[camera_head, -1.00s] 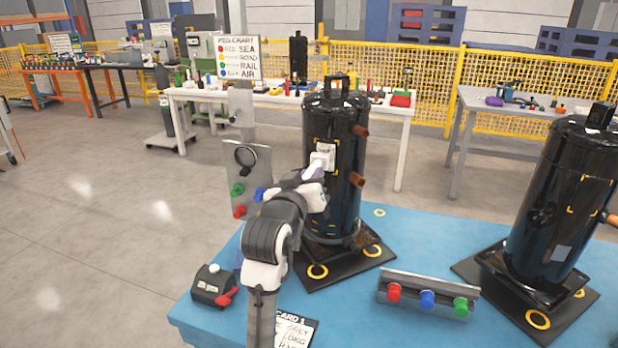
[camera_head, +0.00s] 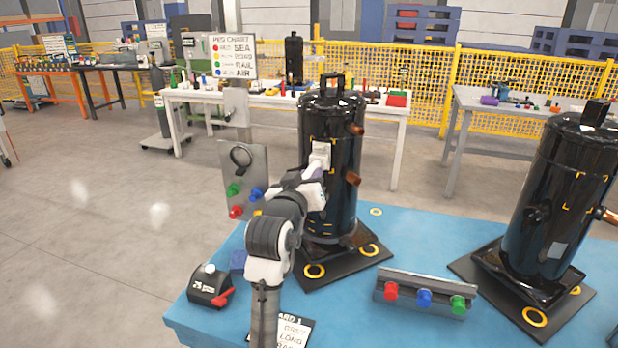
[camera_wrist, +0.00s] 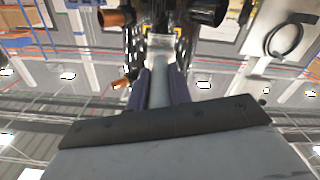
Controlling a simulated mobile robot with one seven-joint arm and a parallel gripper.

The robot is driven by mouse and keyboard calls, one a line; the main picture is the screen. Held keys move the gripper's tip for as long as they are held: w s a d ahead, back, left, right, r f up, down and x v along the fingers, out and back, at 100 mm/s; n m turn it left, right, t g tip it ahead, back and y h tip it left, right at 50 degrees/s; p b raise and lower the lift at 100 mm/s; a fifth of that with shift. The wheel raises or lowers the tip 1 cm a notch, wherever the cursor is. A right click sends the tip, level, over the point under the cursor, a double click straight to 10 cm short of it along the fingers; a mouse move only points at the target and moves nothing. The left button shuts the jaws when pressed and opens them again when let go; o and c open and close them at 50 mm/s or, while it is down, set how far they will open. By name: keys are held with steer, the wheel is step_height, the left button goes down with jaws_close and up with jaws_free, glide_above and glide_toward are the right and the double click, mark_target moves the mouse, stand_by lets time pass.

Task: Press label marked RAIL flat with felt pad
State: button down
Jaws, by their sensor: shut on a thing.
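My gripper (camera_head: 316,174) is at the front of the near black compressor (camera_head: 340,115), at about mid-height. In the wrist view its two dark purple fingers (camera_wrist: 160,88) are shut on a grey bar-like handle (camera_wrist: 159,90). A pale block (camera_head: 320,155) lies beyond the fingertips at the compressor wall, and shows in the wrist view (camera_wrist: 160,42); it looks like the felt pad on that handle. I cannot tell whether it touches the wall. No label reading RAIL can be made out on the compressor; the block and gripper cover part of that wall.
A second black compressor (camera_head: 560,190) with a grey patch (camera_head: 556,252) stands at right on the blue pallet top (camera_head: 400,255). A rail with coloured knobs (camera_head: 425,297), a dark box (camera_head: 210,287) and an upright knob panel (camera_head: 243,180) stand nearby. Copper stubs (camera_head: 352,178) jut from the near compressor.

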steer(key=shift+w+d, duration=0.1)
steer(key=shift+w, duration=0.25)
stand_by(0.3)
steer(key=shift+s, duration=0.15)
steer(key=shift+v, duration=1.6)
steer(key=w+f, duration=0.2)
steer(key=shift+w+d+b, duration=0.25)
steer(key=shift+d+b, duration=0.05)
steer(key=shift+d, duration=0.1)
steer(key=shift+w+d, duration=0.15)
steer(key=shift+w, duration=0.25)
stand_by(0.4)
stand_by(0.4)
steer(key=shift+v, duration=1.75)
